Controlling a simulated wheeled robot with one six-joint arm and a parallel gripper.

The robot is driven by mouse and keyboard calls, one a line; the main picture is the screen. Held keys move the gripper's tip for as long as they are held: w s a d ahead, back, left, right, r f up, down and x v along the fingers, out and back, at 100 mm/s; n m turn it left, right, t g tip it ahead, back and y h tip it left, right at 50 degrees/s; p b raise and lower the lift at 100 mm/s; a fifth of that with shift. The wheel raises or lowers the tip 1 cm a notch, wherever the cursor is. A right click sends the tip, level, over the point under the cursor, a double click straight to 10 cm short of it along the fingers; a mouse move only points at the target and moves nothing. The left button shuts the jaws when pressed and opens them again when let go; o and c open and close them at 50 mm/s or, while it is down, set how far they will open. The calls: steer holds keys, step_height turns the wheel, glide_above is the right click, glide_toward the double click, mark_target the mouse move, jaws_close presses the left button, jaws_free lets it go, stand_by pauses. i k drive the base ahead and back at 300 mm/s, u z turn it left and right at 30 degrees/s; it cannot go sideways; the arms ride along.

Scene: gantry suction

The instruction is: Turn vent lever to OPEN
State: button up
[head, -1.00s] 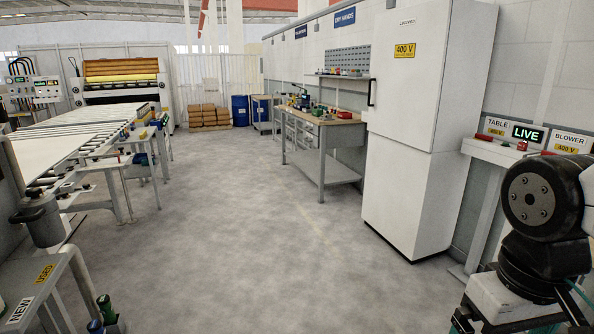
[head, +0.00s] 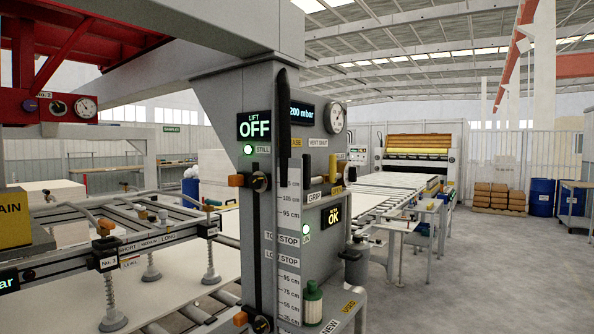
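A grey column (head: 215,110) of the gantry stands in the middle of the head view, with a control panel on its right face. A small label reading VENT SHUT (head: 318,142) is on that panel, below a round gauge (head: 336,119) and a 200 mbar display (head: 301,112). A long dark lever (head: 284,115) stands upright at the panel's left edge. I cannot tell which handle is the vent lever; small yellow parts (head: 340,163) right of the label are too small to make out. My gripper is not in view.
A suction frame with cups (head: 130,240) hangs over a pale board at left. The column display reads LIFT OFF (head: 254,127). A small rack with NEW and USED labels (head: 350,305) stands low in front of the panel. Open floor (head: 470,275) lies to the right.

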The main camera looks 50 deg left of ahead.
mark_target(332, 170)
steer(key=u, duration=1.25)
steer(key=i, duration=1)
steer(key=u, duration=0.35)
